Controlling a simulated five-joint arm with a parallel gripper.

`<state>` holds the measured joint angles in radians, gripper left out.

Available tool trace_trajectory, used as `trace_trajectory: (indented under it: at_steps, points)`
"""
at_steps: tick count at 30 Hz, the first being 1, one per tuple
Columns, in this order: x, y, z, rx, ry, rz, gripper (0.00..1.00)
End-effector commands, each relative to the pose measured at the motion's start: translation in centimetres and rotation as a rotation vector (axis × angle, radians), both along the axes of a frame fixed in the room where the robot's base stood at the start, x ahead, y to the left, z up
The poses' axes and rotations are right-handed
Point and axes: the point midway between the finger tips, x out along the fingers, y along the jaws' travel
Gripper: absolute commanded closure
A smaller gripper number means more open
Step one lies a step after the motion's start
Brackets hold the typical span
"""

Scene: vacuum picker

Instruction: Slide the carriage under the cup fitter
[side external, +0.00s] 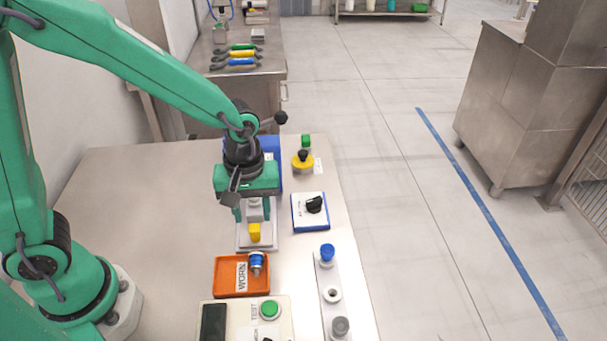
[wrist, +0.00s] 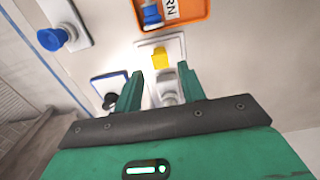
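The carriage seems to be the grey block (side external: 255,209) with a yellow tab (side external: 255,232), on a pale plate (side external: 242,246). In the wrist view the grey block (wrist: 168,88) and yellow tab (wrist: 160,57) show near my fingers. My gripper (side external: 254,214) is over the grey block, fingers pointing down. In the wrist view my gripper (wrist: 160,82) is open, its fingers apart on either side of the block, which appears nearer the right finger. Contact cannot be told. A blue upright part (side external: 271,148), possibly the cup fitter, stands behind my gripper and is mostly hidden.
An orange WORN tray (side external: 226,284) holds a blue-and-silver cup (side external: 257,264). A TEST box (side external: 243,317) stands in front. The table's left is clear.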

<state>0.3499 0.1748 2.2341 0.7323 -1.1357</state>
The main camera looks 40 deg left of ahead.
Motion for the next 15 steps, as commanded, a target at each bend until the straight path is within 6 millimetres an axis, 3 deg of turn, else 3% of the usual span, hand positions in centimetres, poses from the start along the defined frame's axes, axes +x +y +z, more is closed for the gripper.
trace_trajectory:
  at_steps: [15]
  points:
    - [-0.1, 0.0, -5.3, 0.001, 0.002, -0.001, 0.60]
